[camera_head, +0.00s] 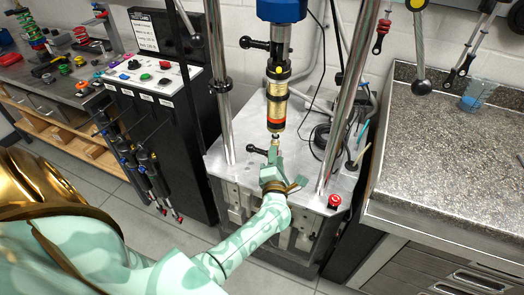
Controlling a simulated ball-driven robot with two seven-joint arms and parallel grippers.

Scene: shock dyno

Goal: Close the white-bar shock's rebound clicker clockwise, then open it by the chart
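A gold and black shock (277,105) hangs upright in the dyno between two chrome columns, under a blue head. Its lower end narrows to a small silver tip just above the dyno's metal deck. My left gripper (274,154), on a teal patterned arm, is raised at that lower end. Its fingertips overlap the tip in the view; contact and finger gap are too small to tell. No white bar or clicker can be made out on this shock. A dark board with pale text panels (143,30), possibly the chart, stands at upper left. My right gripper is out of view.
A control box with coloured buttons (150,76) stands left of the dyno, with more shocks (146,172) on its side. A red knob (334,201) sits on the dyno's front right corner. A speckled counter (430,150) lies right, mostly clear, with a blue cup (477,94).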

